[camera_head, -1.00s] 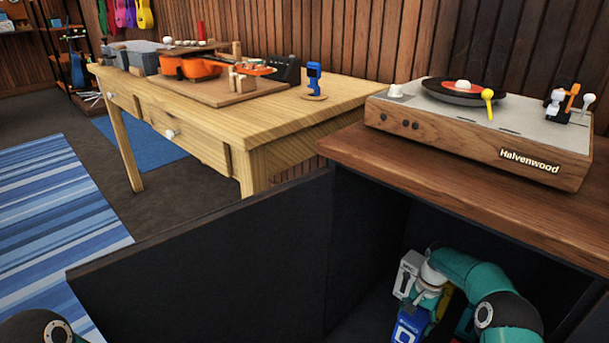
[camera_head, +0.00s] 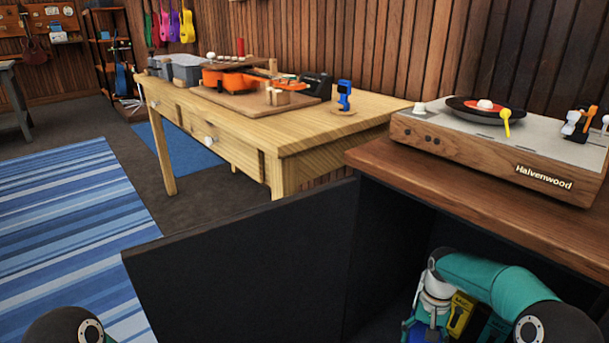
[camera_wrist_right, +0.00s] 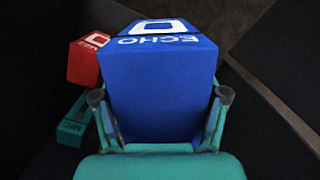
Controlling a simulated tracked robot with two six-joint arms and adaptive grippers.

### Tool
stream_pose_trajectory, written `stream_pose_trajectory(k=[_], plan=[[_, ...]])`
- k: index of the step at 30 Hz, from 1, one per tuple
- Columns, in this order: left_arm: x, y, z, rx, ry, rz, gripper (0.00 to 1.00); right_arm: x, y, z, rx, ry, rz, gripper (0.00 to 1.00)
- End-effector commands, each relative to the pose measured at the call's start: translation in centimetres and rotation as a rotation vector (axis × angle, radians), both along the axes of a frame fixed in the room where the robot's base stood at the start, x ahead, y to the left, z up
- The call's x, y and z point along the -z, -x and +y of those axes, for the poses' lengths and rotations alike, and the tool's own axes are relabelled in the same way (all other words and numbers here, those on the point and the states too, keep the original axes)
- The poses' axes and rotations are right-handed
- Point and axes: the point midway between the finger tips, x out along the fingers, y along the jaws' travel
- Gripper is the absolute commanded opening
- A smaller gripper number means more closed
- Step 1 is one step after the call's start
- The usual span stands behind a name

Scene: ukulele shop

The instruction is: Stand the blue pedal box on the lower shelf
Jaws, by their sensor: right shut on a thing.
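The blue pedal box (camera_wrist_right: 160,85), lettered ECHO in white, fills the middle of the right wrist view. My right gripper (camera_wrist_right: 160,96) is shut on it, with one teal finger at each side. In the head view my right arm reaches into the open dark cabinet (camera_head: 392,225), with the gripper (camera_head: 431,310) low inside it. Only a small blue part of the box (camera_head: 414,332) shows there, at the bottom edge. Whether the box touches a surface beneath is hidden. The lower shelf is not clearly distinguishable. My left gripper is out of view.
A red box (camera_wrist_right: 87,60) and a teal box (camera_wrist_right: 75,121) lie left of the blue box in the wrist view. A yellow box (camera_head: 461,314) is beside the gripper. The open cabinet door (camera_head: 240,265) stands at left; the turntable (camera_head: 500,145) is on top.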

Motion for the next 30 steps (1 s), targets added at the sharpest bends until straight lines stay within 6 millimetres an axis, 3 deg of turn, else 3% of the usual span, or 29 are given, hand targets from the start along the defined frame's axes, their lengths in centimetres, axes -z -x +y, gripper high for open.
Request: stream_pose_trajectory(k=[1, 6, 17, 25, 30], plan=[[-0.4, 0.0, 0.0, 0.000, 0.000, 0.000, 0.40, -2.1, 0.7, 1.4, -0.094, 0.002, -0.006, 0.17], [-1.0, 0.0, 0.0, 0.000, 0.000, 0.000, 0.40, -7.0, 4.1, 5.2, -0.419, 0.004, -0.007, 0.17], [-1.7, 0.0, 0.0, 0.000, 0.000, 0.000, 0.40, -12.2, 9.9, 8.9, -0.861, 0.011, 0.004, 0.17], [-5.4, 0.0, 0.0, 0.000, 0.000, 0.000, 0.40, -15.1, 9.7, 8.9, -0.832, 0.009, 0.006, 0.17], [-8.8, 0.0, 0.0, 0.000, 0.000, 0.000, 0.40, -17.8, 9.3, 8.9, -0.792, 0.010, 0.005, 0.17]])
